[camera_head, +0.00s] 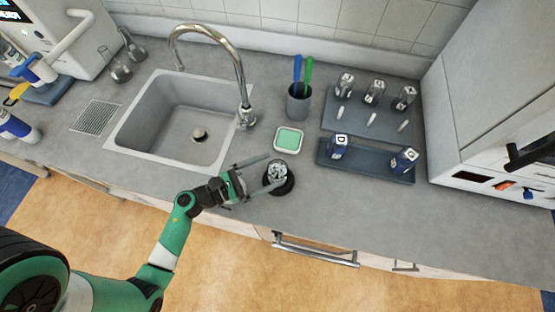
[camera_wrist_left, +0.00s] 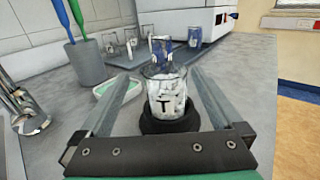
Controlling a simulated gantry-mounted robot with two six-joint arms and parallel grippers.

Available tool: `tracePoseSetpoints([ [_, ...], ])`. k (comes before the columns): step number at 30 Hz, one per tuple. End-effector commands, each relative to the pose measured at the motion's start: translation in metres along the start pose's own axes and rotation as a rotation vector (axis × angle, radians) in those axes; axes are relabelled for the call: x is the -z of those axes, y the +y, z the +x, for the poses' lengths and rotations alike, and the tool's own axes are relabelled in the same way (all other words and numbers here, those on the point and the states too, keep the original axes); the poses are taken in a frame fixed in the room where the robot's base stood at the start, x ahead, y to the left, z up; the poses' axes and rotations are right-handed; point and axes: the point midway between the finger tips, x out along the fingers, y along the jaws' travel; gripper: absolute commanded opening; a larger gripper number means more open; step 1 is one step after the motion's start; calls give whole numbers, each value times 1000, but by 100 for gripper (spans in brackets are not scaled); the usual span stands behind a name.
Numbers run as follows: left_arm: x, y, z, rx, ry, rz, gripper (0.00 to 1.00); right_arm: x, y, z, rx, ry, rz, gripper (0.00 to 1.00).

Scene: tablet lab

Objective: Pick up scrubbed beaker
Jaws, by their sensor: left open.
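The beaker (camera_head: 277,170) is a clear glass with whitish contents, standing upright on a round black base (camera_head: 280,188) on the counter right of the sink. In the left wrist view the beaker (camera_wrist_left: 166,95) bears a dark letter T and stands on the black base (camera_wrist_left: 170,123). My left gripper (camera_head: 263,172) is open, its two fingers reaching toward the beaker from the left. In the left wrist view the left gripper's fingers (camera_wrist_left: 160,85) lie on either side of the beaker, with gaps showing. My right gripper is not in view.
A green sponge dish (camera_head: 288,140) and a grey cup with blue and green brushes (camera_head: 299,103) stand behind the beaker. A tray with blue-labelled jars (camera_head: 365,166) lies to the right. The sink (camera_head: 150,140) is to the left.

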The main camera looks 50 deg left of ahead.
Motion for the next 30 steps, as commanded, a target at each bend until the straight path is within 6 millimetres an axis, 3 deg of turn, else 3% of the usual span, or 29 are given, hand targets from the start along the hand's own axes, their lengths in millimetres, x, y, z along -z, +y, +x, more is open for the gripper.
tracePoseSetpoints([
  [8,-1,-2,14,2,0,0,100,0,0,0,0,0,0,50],
  [16,-3,-7,56,3,0,0,100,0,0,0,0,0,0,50],
  [24,-3,-6,60,-1,0,0,100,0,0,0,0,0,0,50],
  [30,-3,-6,60,-1,0,0,64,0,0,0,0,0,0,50],
])
